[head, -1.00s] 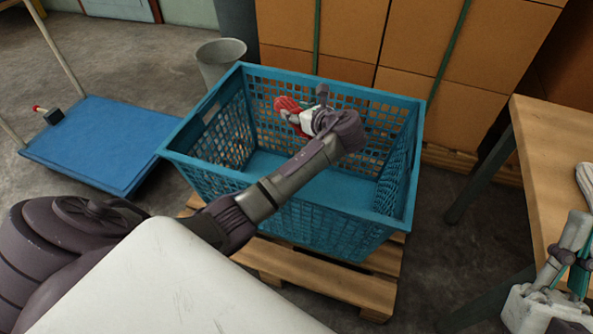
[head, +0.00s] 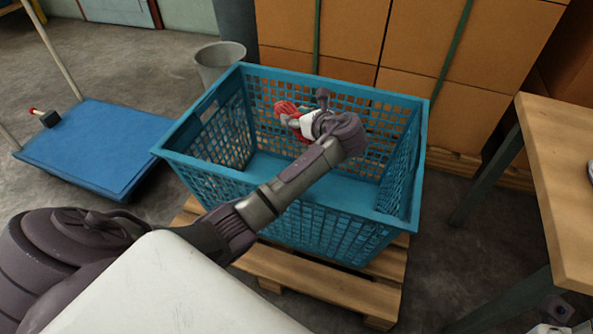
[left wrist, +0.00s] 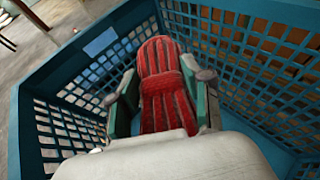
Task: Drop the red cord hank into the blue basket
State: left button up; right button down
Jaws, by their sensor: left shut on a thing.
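The red cord hank (head: 285,107) is held in my left gripper (head: 294,118), which is shut on it. In the left wrist view the hank (left wrist: 166,88) shows red ribbed cord with a wrap around its middle, between the two fingers of the gripper (left wrist: 163,100). The blue basket (head: 300,222) is an open lattice crate. The hank and gripper are within its opening, in front of the far wall; their height above the floor is unclear. Only a small part of what may be my right gripper (head: 560,308) shows at the lower right.
The basket stands on a wooden pallet (head: 315,287). Stacked cardboard boxes (head: 420,50) are close behind it, and a grey bucket (head: 218,68) is behind its left corner. A blue platform cart (head: 95,150) is at left. A wooden table (head: 562,170) is at right.

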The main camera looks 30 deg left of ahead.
pick_arm(q)
jog(key=o, duration=1.3)
jog(key=shift+c, duration=0.2)
jog(key=v, duration=1.2)
jog(key=shift+r, duration=0.15)
